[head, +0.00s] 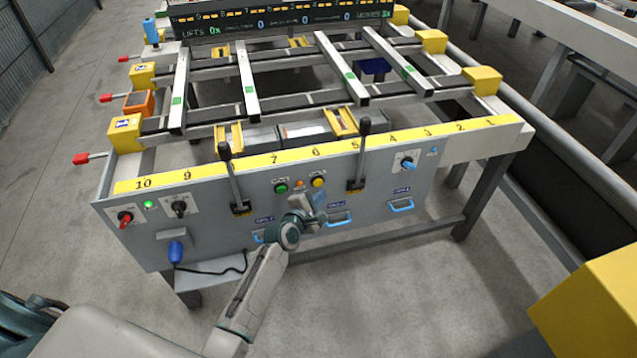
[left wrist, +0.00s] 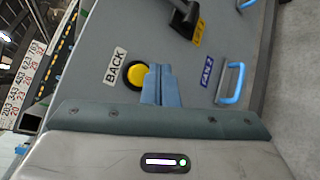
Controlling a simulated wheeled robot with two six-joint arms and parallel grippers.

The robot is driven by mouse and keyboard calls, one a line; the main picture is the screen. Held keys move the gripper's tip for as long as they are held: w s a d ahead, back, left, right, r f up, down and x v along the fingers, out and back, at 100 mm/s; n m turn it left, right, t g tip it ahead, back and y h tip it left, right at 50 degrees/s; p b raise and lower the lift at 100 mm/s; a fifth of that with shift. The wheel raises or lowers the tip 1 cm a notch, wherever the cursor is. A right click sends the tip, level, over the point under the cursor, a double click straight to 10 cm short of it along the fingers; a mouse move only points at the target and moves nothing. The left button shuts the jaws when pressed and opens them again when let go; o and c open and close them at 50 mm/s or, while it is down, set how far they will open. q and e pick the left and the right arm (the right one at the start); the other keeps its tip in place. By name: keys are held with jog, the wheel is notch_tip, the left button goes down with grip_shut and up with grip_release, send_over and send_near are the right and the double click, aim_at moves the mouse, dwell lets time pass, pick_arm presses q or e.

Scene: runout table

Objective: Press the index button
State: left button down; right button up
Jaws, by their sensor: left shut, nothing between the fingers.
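On the grey front panel (head: 240,210) of the runout table, a green button (head: 281,188) and a yellow button (head: 319,182) sit side by side, with a small orange lamp (head: 299,184) between them. In the left wrist view the yellow button (left wrist: 135,75) has a label reading BACK (left wrist: 116,65). The label above the green button is too small to read in the head view, and the green button does not show in the wrist view. My left gripper (head: 318,198) is shut and empty, its tips (left wrist: 159,68) beside the yellow button; contact cannot be told. My right gripper is not in view.
Two black levers (head: 233,180) (head: 361,155) stick out from the panel on either side of the buttons. Blue handles (head: 401,206) (left wrist: 231,83) sit lower down. Rotary switches (head: 125,217) (head: 407,163) and a blue hanging device (head: 176,251) are further out.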

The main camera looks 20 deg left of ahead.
pick_arm(q)
jog(key=s+d, duration=0.1)
jog(key=s+d+p, duration=0.1)
jog(key=s, duration=0.1)
jog(key=shift+s+d, duration=0.1)
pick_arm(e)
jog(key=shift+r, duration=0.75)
